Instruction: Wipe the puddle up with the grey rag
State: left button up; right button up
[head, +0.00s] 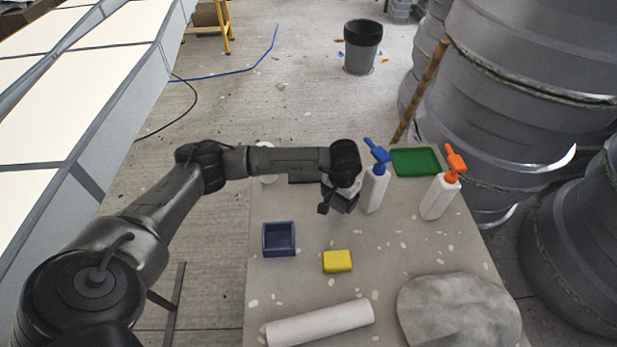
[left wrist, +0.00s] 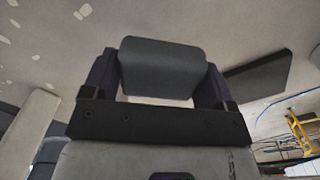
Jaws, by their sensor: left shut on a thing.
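My left gripper (head: 340,198) hangs over the far part of the table, just left of the blue-topped spray bottle. In the left wrist view the gripper (left wrist: 160,78) is shut on a dark grey, block-like folded piece, which I take to be the grey rag (left wrist: 163,67). The rag is mostly hidden by the gripper in the head view. The puddle (head: 458,310) is a large mottled grey patch at the near right of the table, well away from the gripper. My right gripper is not in view.
On the table (head: 400,240) are a blue square tray (head: 279,239), a yellow sponge (head: 337,261), a white roll (head: 320,323), a blue-topped bottle (head: 375,189), an orange-topped bottle (head: 440,196) and a green tray (head: 415,161). A dark flat thing (head: 302,179) lies behind my gripper.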

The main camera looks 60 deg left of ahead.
pick_arm(q)
notch_tip(320, 180, up, 2)
jog(key=shift+w+p, duration=0.1)
jog(key=shift+p, duration=0.3)
jog(key=shift+r+p, duration=0.4)
jog(key=shift+r, duration=0.35)
